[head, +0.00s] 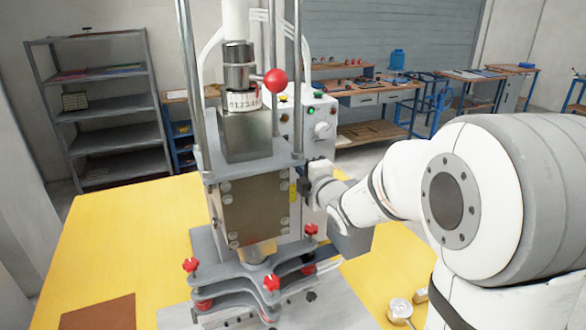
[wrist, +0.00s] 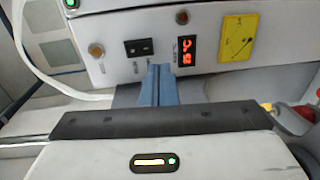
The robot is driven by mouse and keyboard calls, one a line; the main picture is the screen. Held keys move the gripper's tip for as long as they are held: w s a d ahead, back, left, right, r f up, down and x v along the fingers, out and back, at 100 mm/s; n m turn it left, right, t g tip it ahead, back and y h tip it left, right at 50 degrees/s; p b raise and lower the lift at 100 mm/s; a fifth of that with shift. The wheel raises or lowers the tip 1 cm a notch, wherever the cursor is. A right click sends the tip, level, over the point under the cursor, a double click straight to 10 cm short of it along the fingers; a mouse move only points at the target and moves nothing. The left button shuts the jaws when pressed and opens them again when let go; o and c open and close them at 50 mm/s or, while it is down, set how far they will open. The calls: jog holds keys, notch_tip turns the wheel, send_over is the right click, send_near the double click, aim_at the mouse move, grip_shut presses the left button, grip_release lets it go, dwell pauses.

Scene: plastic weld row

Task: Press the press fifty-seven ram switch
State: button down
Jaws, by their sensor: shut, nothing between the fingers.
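The press (head: 258,205) stands at the middle of the head view, with a red ball knob (head: 276,81) and upright columns. Behind it is a white control box (head: 320,150) with a lit green button (head: 311,111). My arm reaches in from the right to the press's right side. In the wrist view my gripper (wrist: 159,70) is shut and empty, its fingertips close below a light panel. The panel carries a dark switch plate (wrist: 138,47), an amber button (wrist: 96,50), a red-lit display (wrist: 184,51) and a lit green button (wrist: 70,3). I cannot tell which is the ram switch, or whether the fingertips touch the panel.
The press stands on a yellow table (head: 100,225) with a brown mat (head: 100,314) at front left. A small round metal part (head: 399,308) lies at front right. Grey shelving (head: 110,135) and workbenches stand behind.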

jog(key=b+v, duration=0.1)
jog(key=v, duration=0.5)
jog(key=shift+f, duration=0.6)
jog(key=s+d+f+m+g+h, duration=0.65)
jog(key=s+d+m, duration=0.2)
jog(key=m, duration=0.45)
jog(key=s+f+m+g, duration=0.3)
jog(key=s+m+g, duration=0.3)
jog(key=s, duration=1.2)
jog(key=m, duration=0.3)
jog(key=shift+g, duration=0.35)
jog(key=c, duration=2.1)
grip_release()
jog(key=shift+a+f, duration=0.1)
jog(key=shift+f, duration=0.05)
jog(key=shift+c, duration=0.2)
